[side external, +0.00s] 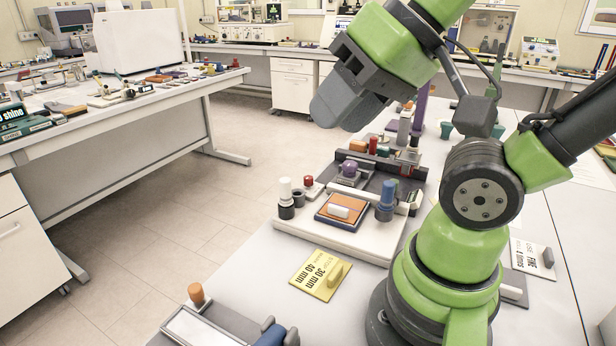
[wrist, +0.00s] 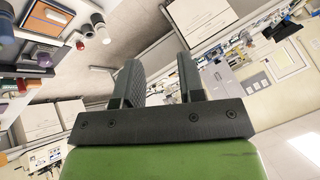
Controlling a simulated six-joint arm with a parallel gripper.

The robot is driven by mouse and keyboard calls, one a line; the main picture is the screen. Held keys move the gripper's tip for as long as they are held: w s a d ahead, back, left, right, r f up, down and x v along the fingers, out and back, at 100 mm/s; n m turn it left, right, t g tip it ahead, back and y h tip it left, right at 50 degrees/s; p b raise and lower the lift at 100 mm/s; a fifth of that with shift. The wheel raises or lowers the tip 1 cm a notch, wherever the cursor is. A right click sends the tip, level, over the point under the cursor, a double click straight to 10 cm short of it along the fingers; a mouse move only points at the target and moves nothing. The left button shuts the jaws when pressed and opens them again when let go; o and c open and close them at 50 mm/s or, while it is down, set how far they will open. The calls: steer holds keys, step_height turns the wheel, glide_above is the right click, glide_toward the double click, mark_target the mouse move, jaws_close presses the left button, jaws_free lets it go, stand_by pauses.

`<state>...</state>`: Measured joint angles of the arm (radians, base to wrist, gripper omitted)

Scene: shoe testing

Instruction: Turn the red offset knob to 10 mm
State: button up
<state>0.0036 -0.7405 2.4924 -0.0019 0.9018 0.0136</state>
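A small red knob (side external: 308,182) stands on the left side of the white fixture base (side external: 262,228), beside a white-topped post. A taller red cylinder (side external: 372,145) stands farther back. I cannot tell from markings which is the offset knob, and no scale is readable. In the wrist view a small red knob (wrist: 80,45) shows at upper left, near an orange plate. My gripper (side external: 336,106) is raised above and behind the fixture, clear of both red parts. In the wrist view my gripper (wrist: 160,62) has its fingers apart with nothing between them.
An orange plate with a white block (side external: 338,212), a blue-topped post (side external: 387,200) and a white-topped post (side external: 286,195) crowd the fixture. A purple knob (side external: 349,168) sits behind. A yellow card (side external: 318,275) lies in front. Open floor is at left.

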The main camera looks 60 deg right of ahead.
steer(key=w+d+m+g+h, duration=0.1)
steer(key=w+d+m+g, duration=0.1)
steer(key=w+d+m, duration=0.5)
steer(key=m+g+h, duration=0.1)
steer(key=m+g, duration=0.4)
steer(key=m, duration=1.8)
glide_above(308, 177)
step_height(308, 177, down, 16)
step_height(308, 177, down, 10)
steer(key=shift+s+f, duration=0.1)
steer(key=shift+c, duration=0.2)
steer(key=shift+n, duration=0.3)
steer(key=c, duration=0.6)
